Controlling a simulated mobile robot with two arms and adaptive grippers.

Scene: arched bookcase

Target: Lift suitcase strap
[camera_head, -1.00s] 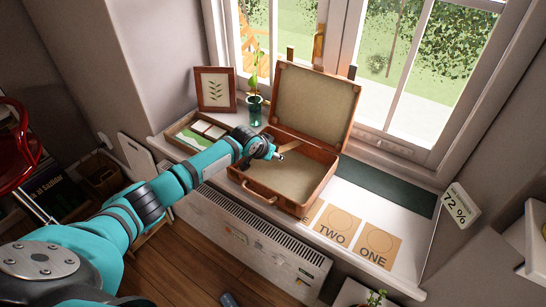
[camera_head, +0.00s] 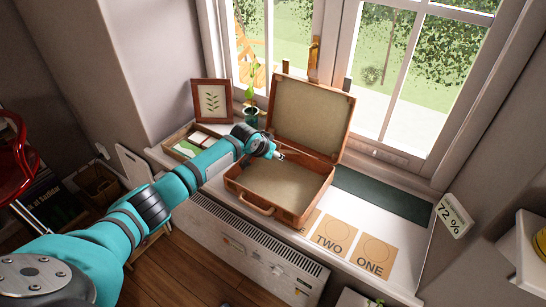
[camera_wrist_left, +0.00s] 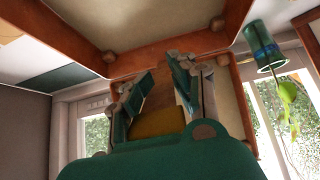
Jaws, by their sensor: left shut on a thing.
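The open brown suitcase (camera_head: 310,116) lies on the windowsill, with its beige-lined lid leaning back toward the window and its handle (camera_head: 256,204) at the front. My left gripper (camera_head: 280,156) reaches in from the left over the back left part of the case, near the lid hinge. In the left wrist view, my left gripper (camera_wrist_left: 158,88) is shut on the brown strap (camera_wrist_left: 159,96), which shows between its fingers. The strap is mostly hidden by my gripper in the head view. My right gripper is not in view.
A plant in a green glass (camera_head: 251,115) and a framed leaf picture (camera_head: 212,100) stand behind my left arm. A shallow tray (camera_head: 176,141) is left of the case. Cards marked TWO (camera_head: 334,233) and ONE (camera_head: 375,255) lie to the right. The window is close behind the lid.

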